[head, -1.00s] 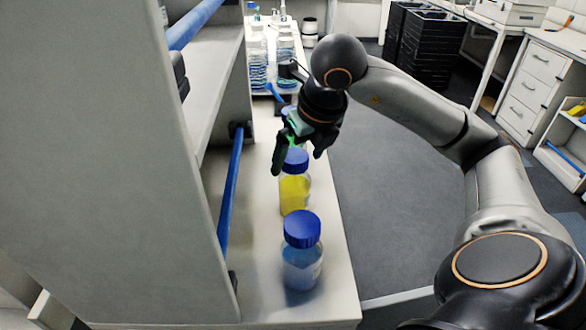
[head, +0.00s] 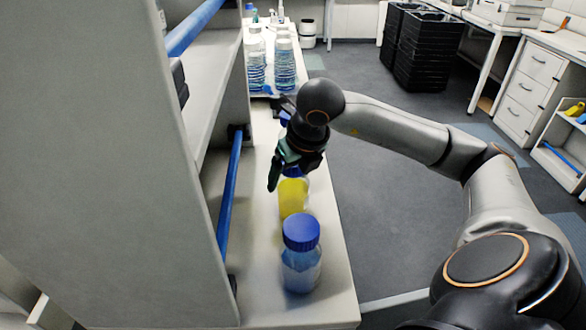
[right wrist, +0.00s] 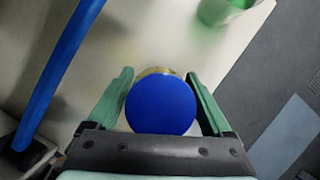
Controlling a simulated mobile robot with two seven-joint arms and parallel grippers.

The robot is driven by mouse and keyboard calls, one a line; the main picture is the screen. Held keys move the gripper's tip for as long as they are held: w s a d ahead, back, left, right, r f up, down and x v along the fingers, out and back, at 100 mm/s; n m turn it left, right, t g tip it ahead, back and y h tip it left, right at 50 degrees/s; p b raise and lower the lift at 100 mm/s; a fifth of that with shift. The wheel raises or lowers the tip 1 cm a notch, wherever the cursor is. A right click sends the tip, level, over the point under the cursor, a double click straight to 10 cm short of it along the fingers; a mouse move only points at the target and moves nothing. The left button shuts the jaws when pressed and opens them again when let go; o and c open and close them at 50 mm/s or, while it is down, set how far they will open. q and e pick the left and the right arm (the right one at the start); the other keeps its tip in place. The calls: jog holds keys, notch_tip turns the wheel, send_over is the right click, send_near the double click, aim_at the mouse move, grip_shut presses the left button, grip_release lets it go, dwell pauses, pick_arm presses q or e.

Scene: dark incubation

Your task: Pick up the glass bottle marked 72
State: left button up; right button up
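A bottle with yellow contents and a blue cap (head: 293,200) stands upright on the bench. A bottle with bluish contents and a blue cap (head: 301,262) stands nearer, at the front of the bench. I can read no number on either, so I cannot tell which is marked 72. My right gripper (head: 289,173) is over the yellow bottle, its green fingers pointing down and partly hiding the cap. In the right wrist view a blue cap (right wrist: 160,103) sits between the open fingers (right wrist: 159,75), a yellowish edge showing behind it. My left gripper is not in view.
A bottle with green contents (right wrist: 222,8) stands farther along the bench (head: 270,300). Clear bottles (head: 285,65) stand at the far end. A shelf unit with a blue rail (head: 231,190) borders the bench on the left. Open floor lies to the right.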

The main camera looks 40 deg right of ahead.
grip_shut()
dwell(0.5)
jog(key=shift+r, duration=0.15)
